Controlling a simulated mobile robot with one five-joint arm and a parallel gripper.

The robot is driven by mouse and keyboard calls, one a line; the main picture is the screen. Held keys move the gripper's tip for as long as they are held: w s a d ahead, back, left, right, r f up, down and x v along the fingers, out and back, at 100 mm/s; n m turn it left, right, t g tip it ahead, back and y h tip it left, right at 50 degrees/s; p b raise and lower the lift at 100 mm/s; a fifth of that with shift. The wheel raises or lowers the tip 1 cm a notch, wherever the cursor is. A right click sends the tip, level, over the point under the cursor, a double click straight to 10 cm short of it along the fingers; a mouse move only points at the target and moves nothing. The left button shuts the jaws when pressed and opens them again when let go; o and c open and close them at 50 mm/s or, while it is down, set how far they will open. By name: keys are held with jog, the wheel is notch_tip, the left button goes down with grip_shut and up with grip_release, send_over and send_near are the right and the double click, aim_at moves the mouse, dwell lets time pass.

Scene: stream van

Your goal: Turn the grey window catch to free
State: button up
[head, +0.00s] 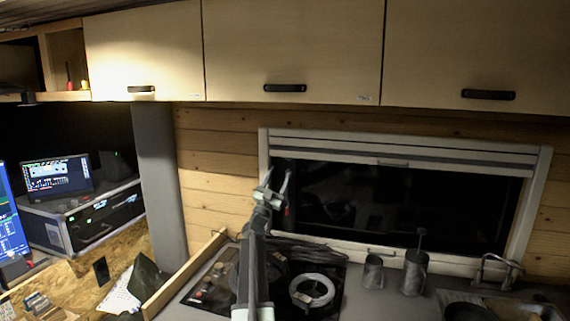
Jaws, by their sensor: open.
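The window (400,205) is set in a pale frame in the wood-plank wall, with dark glass. I cannot make out a grey catch for certain. A small handle-like piece (393,163) shows at the top of the window, and another (368,252) at its lower edge. My gripper (278,173) is raised in front of the window's left end, its two fingers apart and pointing up. Nothing shows between them. A small red spot (287,210) shows just right of the gripper; I cannot tell what it belongs to. My arm hides part of the window's lower left corner.
Below the window are a dark hob (212,287), a pale ring-shaped item (311,290), metal mugs (373,271) and a tap (497,270). Closed cupboards (290,50) hang above. A grey pillar (160,180) and screens (58,174) stand at left.

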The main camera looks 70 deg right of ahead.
aim_at(285, 162)
jog(key=shift+t, duration=0.3)
jog(key=p+x, duration=0.3)
jog(key=x, duration=0.3)
jog(key=shift+a+r, duration=0.1)
jog(key=shift+r, duration=0.05)
grip_shut()
jog(key=m+g+y+p, duration=0.1)
jog(key=m+g, duration=0.1)
jog(key=shift+w+g, duration=0.15)
jog(key=shift+g, duration=0.15)
jog(key=shift+m, duration=0.6)
grip_release()
